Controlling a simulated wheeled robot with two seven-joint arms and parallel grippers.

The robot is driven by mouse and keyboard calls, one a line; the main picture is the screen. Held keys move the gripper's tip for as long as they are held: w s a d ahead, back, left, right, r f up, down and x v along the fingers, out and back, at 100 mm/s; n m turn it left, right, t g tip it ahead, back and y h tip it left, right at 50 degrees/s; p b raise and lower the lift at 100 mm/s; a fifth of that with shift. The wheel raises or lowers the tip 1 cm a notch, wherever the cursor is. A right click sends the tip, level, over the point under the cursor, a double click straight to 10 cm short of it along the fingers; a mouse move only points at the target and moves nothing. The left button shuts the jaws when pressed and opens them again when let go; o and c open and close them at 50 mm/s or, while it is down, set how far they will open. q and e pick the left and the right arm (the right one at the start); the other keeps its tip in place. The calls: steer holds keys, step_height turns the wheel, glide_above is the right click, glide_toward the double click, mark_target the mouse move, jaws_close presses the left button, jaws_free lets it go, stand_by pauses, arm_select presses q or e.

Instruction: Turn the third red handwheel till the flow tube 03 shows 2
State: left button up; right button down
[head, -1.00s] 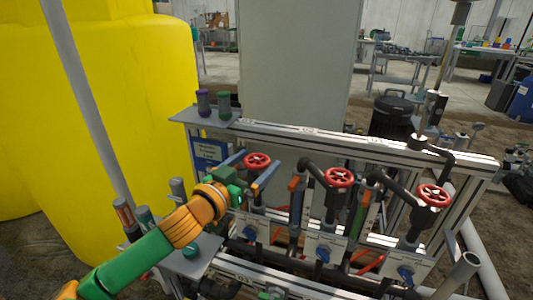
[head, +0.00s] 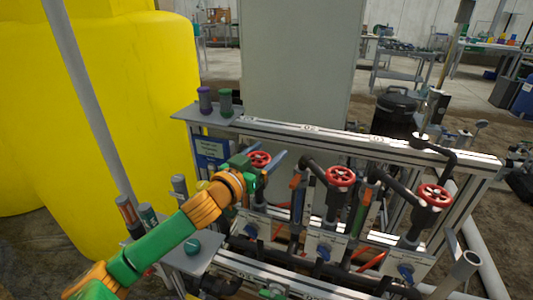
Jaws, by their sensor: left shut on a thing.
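Three red handwheels stand in a row on the skid: the left one (head: 259,159), the middle one (head: 340,177) and the right one (head: 434,195). My left gripper (head: 265,164) is at the left handwheel and shut on it; its fingers and green body hide part of the rim. Upright flow tubes stand beside the valves, one with an orange part (head: 297,204) and one with a green part (head: 359,213). Their numbers and readings are too small to read, and the tube nearest my gripper is mostly hidden. My right gripper is not in view.
A large yellow tank (head: 120,110) stands at the left with a grey post before it. A pale cabinet (head: 300,60) stands behind the skid's metal frame rail (head: 375,140). Blue knobs (head: 323,251) sit low below the valves. Black pipes run between the valves.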

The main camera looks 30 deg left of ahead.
mark_target(251, 154)
arm_select(q)
steer(key=shift+y, duration=0.3)
steer(key=shift+a+n+y+p, duration=0.2)
steer(key=shift+n+y+p, duration=0.1)
steer(key=shift+n+y, duration=0.5)
steer(key=shift+a+n+g+y, duration=0.25)
steer(key=shift+n+y, duration=0.55)
steer(key=shift+y, duration=0.4)
steer(key=n+g+y, duration=0.1)
steer(key=y, duration=0.1)
steer(key=n+g+y, duration=0.1)
steer(key=y, duration=0.1)
steer(key=shift+s+a+f+n, duration=0.15)
steer(key=shift+s+a+n, duration=0.05)
steer(key=shift+a+n, duration=0.2)
steer(key=n+g+y+b, duration=0.2)
steer(key=y+b, duration=0.1)
steer(key=s+a+n+g+y+b, duration=0.1)
steer(key=n+g+y, duration=0.1)
steer(key=shift+f, duration=0.15)
steer(key=n+g+b, duration=0.1)
steer(key=g+y+b, duration=0.1)
steer(key=n+g+y+b, duration=0.1)
steer(key=shift+s+a+r+n+g, duration=0.2)
steer(key=shift+s+n+g, duration=0.1)
steer(key=shift+g, duration=0.05)
steer(key=shift+s+r+n+g+y, duration=0.1)
steer(key=shift+n+g+y, duration=0.2)
steer(key=shift+g, duration=0.1)
